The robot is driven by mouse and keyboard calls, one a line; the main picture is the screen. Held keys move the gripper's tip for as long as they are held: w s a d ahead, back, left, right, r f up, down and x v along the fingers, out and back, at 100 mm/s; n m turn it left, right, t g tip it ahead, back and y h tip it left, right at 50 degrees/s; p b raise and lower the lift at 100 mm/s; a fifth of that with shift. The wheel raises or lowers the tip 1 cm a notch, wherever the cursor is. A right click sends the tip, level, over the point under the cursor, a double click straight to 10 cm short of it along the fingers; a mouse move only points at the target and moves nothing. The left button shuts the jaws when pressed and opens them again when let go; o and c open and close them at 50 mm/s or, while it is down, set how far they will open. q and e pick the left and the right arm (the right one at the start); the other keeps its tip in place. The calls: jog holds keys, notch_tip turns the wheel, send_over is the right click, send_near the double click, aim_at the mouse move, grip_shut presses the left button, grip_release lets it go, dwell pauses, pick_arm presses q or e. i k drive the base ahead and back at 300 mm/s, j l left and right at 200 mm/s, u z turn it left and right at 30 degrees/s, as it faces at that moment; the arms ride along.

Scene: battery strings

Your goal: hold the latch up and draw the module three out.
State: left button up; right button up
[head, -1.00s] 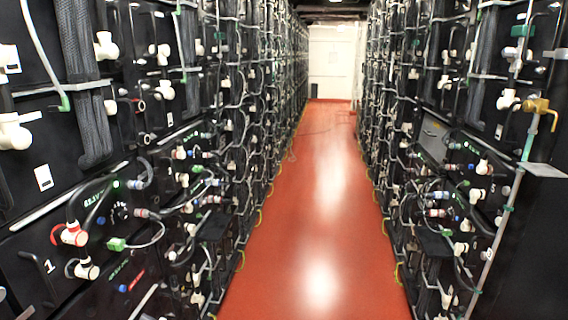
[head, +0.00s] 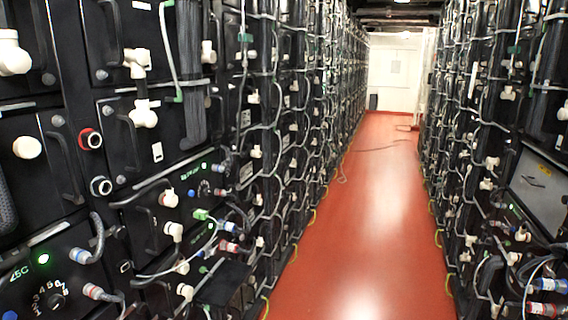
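Neither of my grippers shows in the head view. Black battery modules with handles fill the rack on the left (head: 150,100), and I cannot tell which of them is module three. A near module front (head: 62,262) at lower left has a lit green lamp, a numbered dial and grey cable plugs. Another module front (head: 198,195) farther along has a green lamp, a small knob and several coloured plugs. I cannot make out a latch. No module is visibly drawn out.
The right rack (head: 500,130) carries cables and plugs. Loose hoses and white fittings stick out from both racks. A thin cable (head: 375,148) lies on the far floor.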

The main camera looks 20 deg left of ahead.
aim_at(159, 218)
jog(key=i+l+u, duration=0.1)
jog(key=i+u, duration=0.2)
jog(key=i, duration=0.2)
jog(key=i+l+u, duration=0.25)
jog(key=i, duration=0.25)
jog(key=i+l+u, duration=0.3)
jog(key=i, duration=0.2)
